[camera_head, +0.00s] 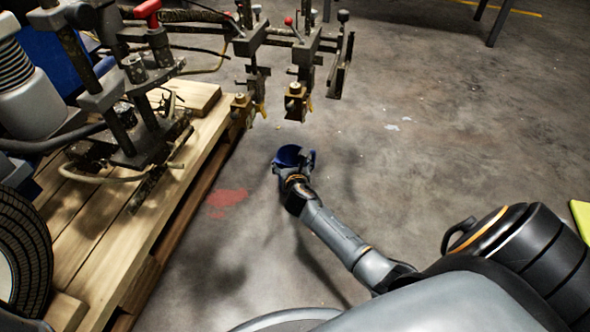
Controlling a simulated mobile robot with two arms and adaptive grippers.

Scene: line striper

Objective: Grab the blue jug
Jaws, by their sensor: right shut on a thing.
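The blue jug (289,154) is in the middle of the head view, small and dark blue, beyond the end of my right arm. My right gripper (293,169) is at the jug and shut on it, with a dark finger at its side. The gripper covers the near part of the jug. I cannot tell whether the jug touches the floor. My left gripper is not in view.
A wooden pallet (105,235) at the left bears the line striper machine (125,125), with a black tyre (22,250). Its spray arms (297,95) hang out beyond the jug. A red stain (228,198) marks the floor. Open concrete floor lies to the right.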

